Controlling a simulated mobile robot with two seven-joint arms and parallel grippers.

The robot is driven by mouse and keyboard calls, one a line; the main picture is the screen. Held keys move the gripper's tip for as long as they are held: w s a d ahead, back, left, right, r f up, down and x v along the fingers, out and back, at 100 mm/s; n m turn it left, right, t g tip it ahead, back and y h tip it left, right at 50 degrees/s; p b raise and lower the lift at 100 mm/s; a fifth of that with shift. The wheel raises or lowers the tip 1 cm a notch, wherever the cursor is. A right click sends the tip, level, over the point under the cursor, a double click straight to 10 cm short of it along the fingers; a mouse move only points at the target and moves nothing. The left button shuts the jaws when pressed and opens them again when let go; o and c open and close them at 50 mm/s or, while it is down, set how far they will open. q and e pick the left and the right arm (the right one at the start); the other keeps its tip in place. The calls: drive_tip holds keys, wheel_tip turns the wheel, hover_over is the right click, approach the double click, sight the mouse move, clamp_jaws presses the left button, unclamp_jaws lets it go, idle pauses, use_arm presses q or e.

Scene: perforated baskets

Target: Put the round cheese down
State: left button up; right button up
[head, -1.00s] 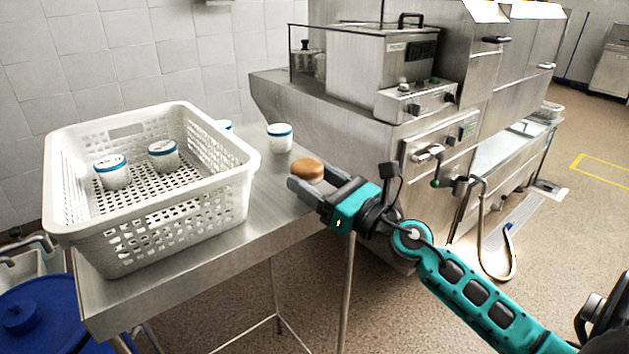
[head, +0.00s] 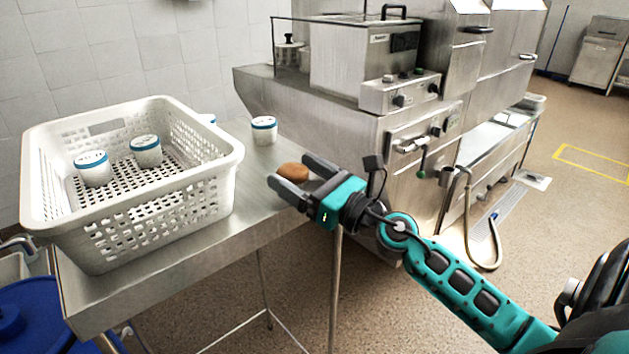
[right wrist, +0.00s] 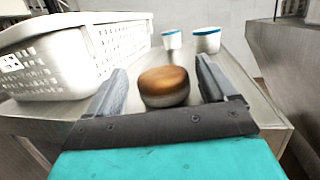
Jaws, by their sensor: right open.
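The round cheese (head: 292,172) is a small brown-orange disc at the right end of the steel table (head: 262,205). In the right wrist view the cheese (right wrist: 164,87) sits between the two fingers, with a gap on each side. My right gripper (head: 295,177) is open around it. The cheese appears to rest on the table top, though its underside is partly hidden by the near finger in the head view. My left gripper is not in view.
A white perforated basket (head: 205,190) stands on the left of the table with two blue-lidded tubs (head: 146,151) inside. Another tub (head: 264,130) stands behind the cheese, and one is partly hidden behind the basket. A steel machine (head: 320,120) stands behind and right.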

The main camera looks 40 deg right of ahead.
sight(305, 176)
drive_tip(key=shift+r+p, duration=0.35)
drive_tip(key=shift+s+d+f, duration=0.15)
drive_tip(key=b+v, duration=0.3)
drive_tip(key=v, duration=0.2)
drive_tip(key=shift+f, duration=0.1)
drive_tip(key=r+b+v, duration=0.1)
drive_tip(key=b+v, duration=0.1)
drive_tip(key=v, duration=0.3)
drive_tip(key=a+f+m+g+h, duration=0.35)
drive_tip(key=f+m+h, duration=0.25)
drive_tip(key=f+m, duration=1.6)
drive_tip(key=s+a+f+m+g+y, duration=0.2)
drive_tip(key=s+a+f+m+g, duration=0.1)
drive_tip(key=a+f+m, duration=0.3)
drive_tip(key=s+a+f+m+g+y, duration=0.1)
drive_tip(key=s+a+f+m+g, duration=0.2)
drive_tip(key=a+m, duration=0.55)
use_arm(q)
drive_tip(key=p, duration=0.2)
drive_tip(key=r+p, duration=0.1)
drive_tip(key=p, duration=0.3)
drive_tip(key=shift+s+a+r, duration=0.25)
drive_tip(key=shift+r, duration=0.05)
use_arm(e)
drive_tip(key=shift+t+h, duration=0.3)
drive_tip(key=shift+t, duration=0.05)
drive_tip(key=r, duration=0.1)
drive_tip(key=s+d+r, duration=0.2)
drive_tip(key=shift+d+r, duration=0.15)
drive_tip(key=shift+r, duration=0.2)
